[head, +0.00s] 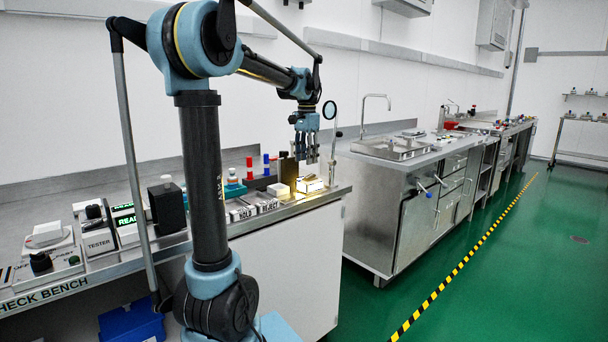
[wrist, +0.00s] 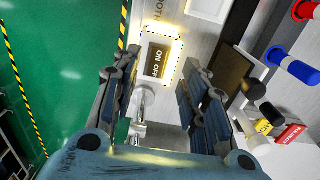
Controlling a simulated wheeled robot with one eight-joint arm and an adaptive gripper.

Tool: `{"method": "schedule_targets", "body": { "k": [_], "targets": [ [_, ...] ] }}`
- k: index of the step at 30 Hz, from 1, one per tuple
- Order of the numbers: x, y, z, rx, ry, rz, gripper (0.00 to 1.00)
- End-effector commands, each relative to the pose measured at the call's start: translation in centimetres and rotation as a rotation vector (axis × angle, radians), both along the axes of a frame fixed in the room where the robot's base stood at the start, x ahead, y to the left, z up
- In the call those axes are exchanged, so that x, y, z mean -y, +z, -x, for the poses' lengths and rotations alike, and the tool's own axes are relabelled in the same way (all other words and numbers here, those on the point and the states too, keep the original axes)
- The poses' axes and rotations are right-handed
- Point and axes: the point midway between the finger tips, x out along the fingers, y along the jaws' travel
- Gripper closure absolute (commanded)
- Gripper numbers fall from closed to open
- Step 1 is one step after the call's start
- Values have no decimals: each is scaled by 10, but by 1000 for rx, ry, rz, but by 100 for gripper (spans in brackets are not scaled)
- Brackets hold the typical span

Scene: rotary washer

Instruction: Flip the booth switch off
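The booth switch (wrist: 157,62) shows in the wrist view as a small plate marked ON and OFF inside a brightly lit pale frame. Part of a label ending in "OTH" is beside it. The lever position cannot be made out. My gripper (wrist: 156,92) is open and empty, its dark fingers spread on either side below the switch in the picture. In the head view my gripper (head: 308,155) hangs fingers down above the lit right end of the bench, over what appears to be the switch box (head: 310,185). I see no contact.
The check bench (head: 250,224) holds a tester (head: 98,240), HOLD and REJECT blocks, and red and blue upright pieces left of my gripper. A dark panel (wrist: 231,75) stands close to the right finger. A steel sink counter (head: 385,180) stands beyond a gap; green floor is open at right.

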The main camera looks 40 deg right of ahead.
Motion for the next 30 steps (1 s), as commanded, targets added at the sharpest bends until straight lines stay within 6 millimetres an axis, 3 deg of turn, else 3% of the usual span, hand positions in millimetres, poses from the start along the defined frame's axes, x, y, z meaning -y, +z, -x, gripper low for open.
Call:
{"method": "schedule_targets", "body": {
  "k": [6,12,24,25,30],
  "targets": [
    [0,-37,0,0,0,0,60],
    [0,-57,0,0,1,0,60],
    [-1,-65,-1,0,2,0,60],
    [-1,-65,-1,0,2,0,62],
    [-1,-64,-1,0,3,0,100]
  ]
}}
